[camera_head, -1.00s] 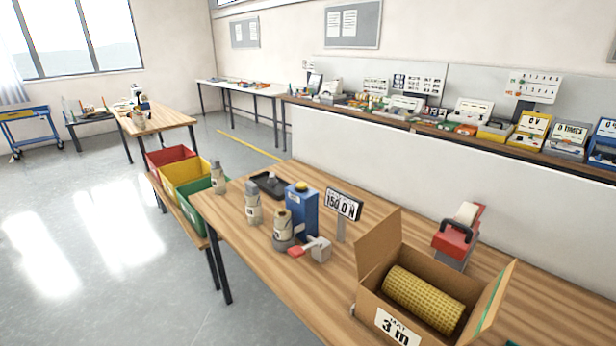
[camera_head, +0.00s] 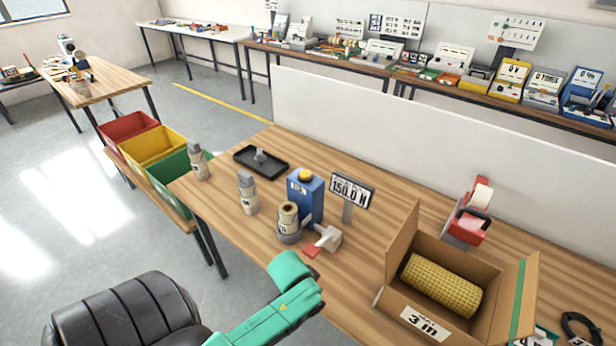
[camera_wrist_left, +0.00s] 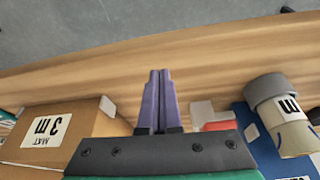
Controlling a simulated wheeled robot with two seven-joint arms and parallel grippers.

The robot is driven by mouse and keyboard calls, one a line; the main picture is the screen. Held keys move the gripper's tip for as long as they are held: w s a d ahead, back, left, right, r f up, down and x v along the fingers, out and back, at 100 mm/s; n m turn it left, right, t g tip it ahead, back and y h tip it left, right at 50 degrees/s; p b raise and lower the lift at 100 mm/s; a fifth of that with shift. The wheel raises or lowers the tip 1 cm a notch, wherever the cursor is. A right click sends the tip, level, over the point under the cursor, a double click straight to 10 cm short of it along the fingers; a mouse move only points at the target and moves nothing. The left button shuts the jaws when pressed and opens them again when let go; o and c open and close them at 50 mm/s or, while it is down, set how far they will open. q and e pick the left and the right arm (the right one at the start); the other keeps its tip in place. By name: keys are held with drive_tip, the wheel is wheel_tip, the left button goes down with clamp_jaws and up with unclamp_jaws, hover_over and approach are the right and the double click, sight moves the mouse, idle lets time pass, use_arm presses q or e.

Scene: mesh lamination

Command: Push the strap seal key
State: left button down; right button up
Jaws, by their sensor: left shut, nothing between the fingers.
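I cannot tell for sure which thing is the strap seal key. A small white-grey device (camera_head: 328,238) with a red flat end stands on the near table (camera_head: 250,228); its red part (camera_wrist_left: 216,126) shows in the left wrist view, right of my fingers. A teal item (camera_head: 540,337) sits partly cut off at the bottom right, with no readable key. My left gripper (camera_wrist_left: 159,74) has purple fingers pressed together, empty, over the table's front edge between the box and the red part. In the head view my green left arm hides its fingers. My right gripper is not in view.
An open cardboard box (camera_head: 400,296) with a yellow mesh roll (camera_head: 440,284) stands right of my left arm. A blue container (camera_head: 305,200), bottles, a black tray (camera_head: 261,162), a force display (camera_head: 352,191) and a red tape dispenser (camera_head: 468,215) stand behind. A black cable loop (camera_head: 580,328) lies right.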

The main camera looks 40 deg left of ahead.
use_arm(q)
drive_tip(key=w+a+r+n+t, duration=0.1)
drive_tip(key=w+a+r, duration=0.1)
drive_tip(key=w+r, duration=0.2)
drive_tip(key=w+a+r+n+t, duration=0.1)
drive_tip(key=w+a+r+n, duration=0.1)
drive_tip(key=w, duration=0.4)
drive_tip(key=w+a+r+n+p, duration=0.1)
drive_tip(key=w+a+r+n, duration=0.1)
drive_tip(key=w+r, duration=0.2)
drive_tip(key=shift+w+a+r+t+y, duration=0.15)
drive_tip(key=shift+w+a+r+t, duration=0.05)
drive_tip(key=shift+r, duration=0.25)
drive_tip(key=shift+w+a+r+t+y, duration=0.15)
drive_tip(key=shift+w+a+r+t, duration=0.05)
drive_tip(key=shift+r, duration=0.2)
drive_tip(key=w+a+r+n+t, duration=0.1)
drive_tip(key=w+a+r+n, duration=0.35)
drive_tip(key=a+r, duration=0.4)
wheel_tip(320, 180, up, 8)
drive_tip(key=n+t+y, duration=0.1)
drive_tip(key=n+y, duration=0.1)
drive_tip(key=n, duration=0.1)
hover_over(305, 176)
drive_tip(key=shift+a+r+p, duration=0.1)
drive_tip(key=shift+a+p, duration=0.05)
drive_tip(key=shift+p, duration=0.3)
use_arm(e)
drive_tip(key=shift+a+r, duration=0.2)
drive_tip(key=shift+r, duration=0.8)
